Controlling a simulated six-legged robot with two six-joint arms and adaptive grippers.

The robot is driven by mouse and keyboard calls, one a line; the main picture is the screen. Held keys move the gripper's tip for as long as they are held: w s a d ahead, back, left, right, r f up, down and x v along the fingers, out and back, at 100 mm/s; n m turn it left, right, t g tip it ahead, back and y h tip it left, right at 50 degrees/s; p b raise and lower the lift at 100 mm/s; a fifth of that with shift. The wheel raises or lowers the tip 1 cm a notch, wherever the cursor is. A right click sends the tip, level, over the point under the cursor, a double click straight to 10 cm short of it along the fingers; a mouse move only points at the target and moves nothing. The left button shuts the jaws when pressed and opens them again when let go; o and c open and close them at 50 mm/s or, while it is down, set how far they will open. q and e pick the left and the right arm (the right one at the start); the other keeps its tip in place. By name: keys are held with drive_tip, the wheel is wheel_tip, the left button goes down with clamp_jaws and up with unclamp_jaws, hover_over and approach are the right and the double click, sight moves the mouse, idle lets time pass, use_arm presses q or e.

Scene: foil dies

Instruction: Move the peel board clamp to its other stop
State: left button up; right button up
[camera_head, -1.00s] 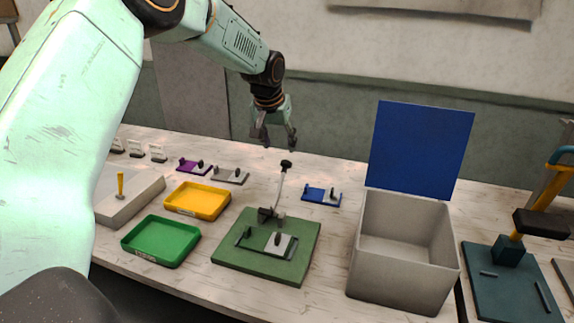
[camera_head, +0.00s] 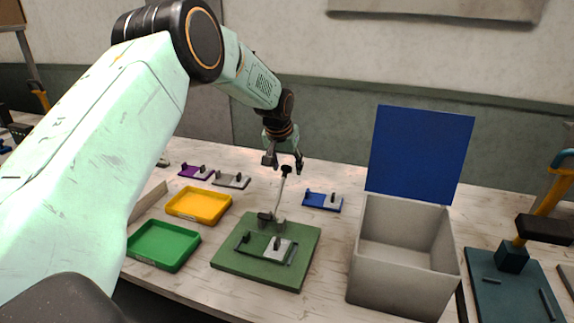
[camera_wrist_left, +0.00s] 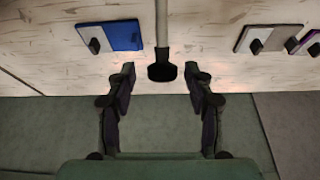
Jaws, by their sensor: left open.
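The peel board (camera_head: 265,272) is a green plate on the table in the head view, with a grey metal clamp at its back. The clamp's lever (camera_head: 280,195) stands nearly upright, with a black knob (camera_head: 286,169) on top. My left gripper (camera_head: 285,166) is open, with its fingertips around the height of the knob. In the left wrist view the knob (camera_wrist_left: 162,72) lies in the gap between the two open fingers (camera_wrist_left: 160,80), with clear space on both sides. I cannot see any contact. My right gripper is not in view.
A yellow tray (camera_head: 198,217) and a green tray (camera_head: 163,267) are left of the board. A grey box (camera_head: 392,289) with a raised blue lid (camera_head: 420,150) stands right. A blue-and-white block (camera_head: 322,201) and purple (camera_head: 196,171) and grey (camera_head: 231,181) ones lie behind.

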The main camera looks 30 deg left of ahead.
use_arm(q)
drive_tip(key=shift+s+a, duration=0.25)
drive_tip(key=shift+a, duration=0.05)
drive_tip(key=shift+c, duration=0.9)
drive_tip(key=shift+w+d+f, duration=0.15)
drive_tip(key=shift+w+d, duration=0.05)
drive_tip(key=shift+w, duration=0.25)
drive_tip(key=c, duration=0.5)
drive_tip(key=shift+s+a, duration=0.1)
drive_tip(key=shift+s, duration=0.1)
drive_tip(key=c, duration=0.4)
clamp_jaws()
